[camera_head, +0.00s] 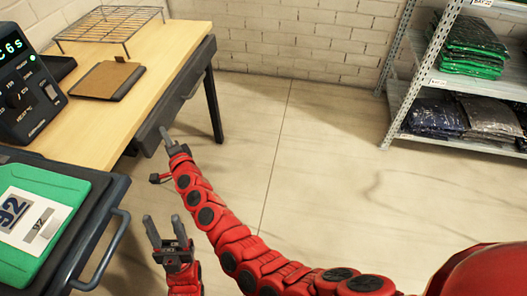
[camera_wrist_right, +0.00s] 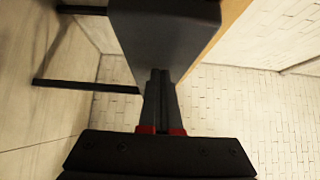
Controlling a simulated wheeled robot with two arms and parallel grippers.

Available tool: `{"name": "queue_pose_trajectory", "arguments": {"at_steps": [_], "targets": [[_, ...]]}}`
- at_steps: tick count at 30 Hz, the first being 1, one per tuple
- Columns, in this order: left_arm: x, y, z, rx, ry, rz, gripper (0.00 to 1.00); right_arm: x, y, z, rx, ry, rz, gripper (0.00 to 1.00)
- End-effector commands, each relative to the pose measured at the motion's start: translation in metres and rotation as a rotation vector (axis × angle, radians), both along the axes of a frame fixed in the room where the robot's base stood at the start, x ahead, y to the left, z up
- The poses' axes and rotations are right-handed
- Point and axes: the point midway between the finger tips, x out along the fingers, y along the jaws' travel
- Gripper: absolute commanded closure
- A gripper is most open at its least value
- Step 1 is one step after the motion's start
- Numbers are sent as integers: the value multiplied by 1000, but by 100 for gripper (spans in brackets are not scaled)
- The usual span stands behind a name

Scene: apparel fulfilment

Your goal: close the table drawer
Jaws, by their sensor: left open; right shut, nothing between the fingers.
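The wooden-topped table (camera_head: 158,60) stands at the left in the head view. I cannot tell how far the drawer stands out. My right gripper (camera_head: 164,131) is shut and empty, its fingertips at the near end of the drawer front. In the right wrist view its fingers (camera_wrist_right: 160,74) point at a dark panel (camera_wrist_right: 160,35); contact is unclear. My left gripper (camera_head: 163,230) is open and empty, lower down, apart from the table.
A dark cart (camera_head: 107,203) with a handle and a green package (camera_head: 60,185) stands at lower left. A wire rack (camera_head: 108,25), a clipboard (camera_head: 108,80) and a display device (camera_head: 28,88) are on the table. A shelf (camera_head: 440,80) with bagged clothes stands right. Middle floor is clear.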

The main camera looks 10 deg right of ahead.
Motion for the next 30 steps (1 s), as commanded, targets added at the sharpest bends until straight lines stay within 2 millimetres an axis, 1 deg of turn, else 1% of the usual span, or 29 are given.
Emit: {"name": "queue_pose_trajectory", "arguments": {"at_steps": [3, 9, 18, 30], "targets": [[0, 0, -5, 0, 0, 0, 50, 4, 13, -2, -1, 0, 3, 100], [0, 0, -8, 0, 0, 0, 50, 9, 28, -2, -2, 1, 3, 100], [0, 0, -9, 0, 0, 0, 50, 11, 34, 1, 3, 0, -1, 100], [0, 0, -9, 0, 0, 0, 50, 10, 34, 2, 4, 0, 3, 100]]}}
